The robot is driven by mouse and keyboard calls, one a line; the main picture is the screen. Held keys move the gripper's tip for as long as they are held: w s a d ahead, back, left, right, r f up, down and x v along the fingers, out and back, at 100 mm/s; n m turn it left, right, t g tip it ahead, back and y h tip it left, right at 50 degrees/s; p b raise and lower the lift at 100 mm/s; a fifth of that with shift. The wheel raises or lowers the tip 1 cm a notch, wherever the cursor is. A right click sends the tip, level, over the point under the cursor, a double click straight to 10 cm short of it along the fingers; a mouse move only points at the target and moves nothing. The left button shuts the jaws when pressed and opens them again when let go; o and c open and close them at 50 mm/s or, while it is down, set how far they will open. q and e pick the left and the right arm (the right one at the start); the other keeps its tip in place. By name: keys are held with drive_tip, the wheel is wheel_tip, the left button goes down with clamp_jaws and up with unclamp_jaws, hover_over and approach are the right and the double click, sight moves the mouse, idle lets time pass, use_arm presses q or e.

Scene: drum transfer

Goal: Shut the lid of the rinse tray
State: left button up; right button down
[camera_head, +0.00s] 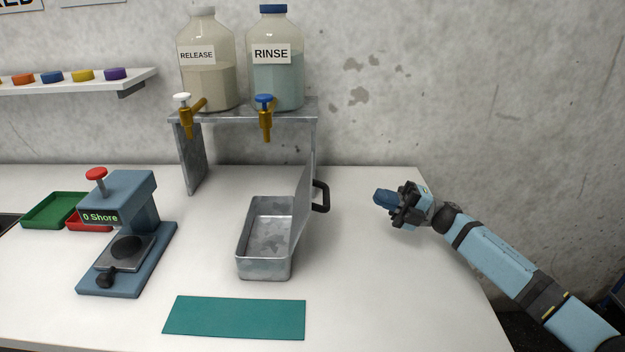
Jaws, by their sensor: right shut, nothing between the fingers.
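The rinse tray (265,270) is a grey metal box standing on the white table below the RINSE bottle. It is open, and its inside looks empty. Its lid (302,212) stands upright along the tray's right side. The lid's black handle (322,196) points to the right, towards my right arm. My right gripper (384,199) is shut and empty, to the right of the handle and apart from it. My left gripper is not in view.
A metal stand (225,116) behind the tray carries the RELEASE bottle (208,75) and the RINSE bottle (275,70), with taps hanging in front. A blue hardness tester (150,240) stands left. A green mat (235,317) lies in front. The table right of the tray is clear.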

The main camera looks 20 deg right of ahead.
drive_tip(key=p+x, duration=0.1)
drive_tip(key=x, duration=1.1)
drive_tip(key=shift+a+r, duration=0.15)
drive_tip(key=shift+a, duration=0.2)
drive_tip(key=shift+w+a+r, duration=0.15)
drive_tip(key=shift+w+a, duration=0.1)
drive_tip(key=shift+a, duration=0.4)
